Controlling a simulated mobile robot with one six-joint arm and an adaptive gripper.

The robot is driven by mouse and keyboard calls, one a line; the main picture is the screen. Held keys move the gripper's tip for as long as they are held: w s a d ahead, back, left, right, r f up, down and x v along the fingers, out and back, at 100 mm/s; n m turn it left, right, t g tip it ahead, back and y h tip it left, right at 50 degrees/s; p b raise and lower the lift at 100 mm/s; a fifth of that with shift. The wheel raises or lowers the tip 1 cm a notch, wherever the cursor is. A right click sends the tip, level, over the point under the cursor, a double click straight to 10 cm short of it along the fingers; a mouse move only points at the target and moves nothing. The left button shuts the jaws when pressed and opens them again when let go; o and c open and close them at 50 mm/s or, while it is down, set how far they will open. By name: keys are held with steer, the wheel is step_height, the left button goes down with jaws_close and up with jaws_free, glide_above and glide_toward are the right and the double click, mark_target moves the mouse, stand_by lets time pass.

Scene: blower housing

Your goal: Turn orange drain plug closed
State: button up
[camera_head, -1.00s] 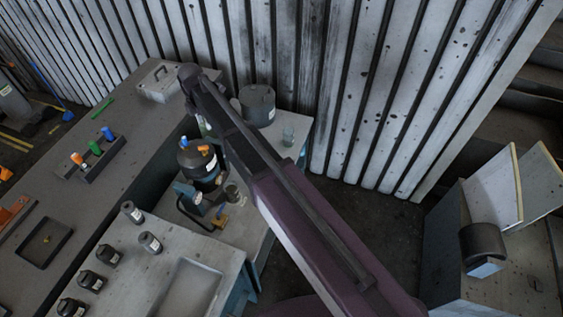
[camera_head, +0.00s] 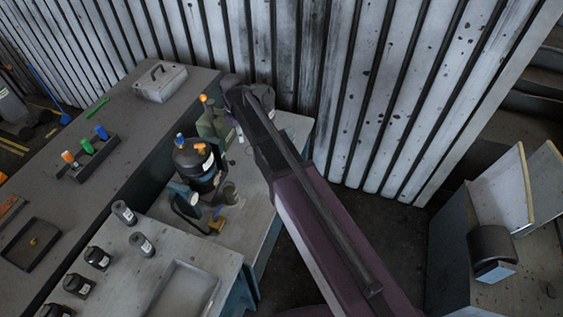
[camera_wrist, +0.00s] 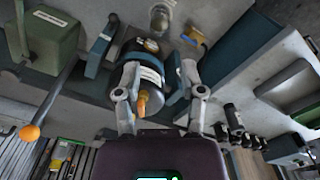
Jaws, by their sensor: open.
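The orange drain plug (camera_head: 201,147) sits on the upper side of the black blower housing (camera_head: 193,165), beside a blue plug (camera_head: 180,139). In the wrist view the orange plug (camera_wrist: 142,103) projects from the end of the dark housing (camera_wrist: 150,75) toward me. My gripper (camera_wrist: 160,72) is open, with one finger on each side of the plug and housing end. The plug lies nearer the left finger; I cannot tell whether they touch. In the head view my arm hides most of the gripper.
A green machine (camera_head: 214,122) with an orange knob stands close beside the housing. A plug rack (camera_head: 92,158) lies left.

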steer(key=s+d+f+m+b, duration=0.2)
steer(key=d+f+m+b, duration=0.2)
steer(key=d, duration=0.3)
steer(key=s+d+f+m+b, duration=0.3)
steer(key=d+f+m, duration=0.1)
steer(key=d, duration=0.2)
steer(key=shift+d+m+b, duration=0.35)
steer(key=shift+d+m, duration=0.05)
steer(key=shift+f, duration=0.1)
steer(key=s+d+m, duration=1)
steer(key=d+m, duration=0.1)
steer(key=d, duration=0.3)
steer(key=shift+s, duration=0.15)
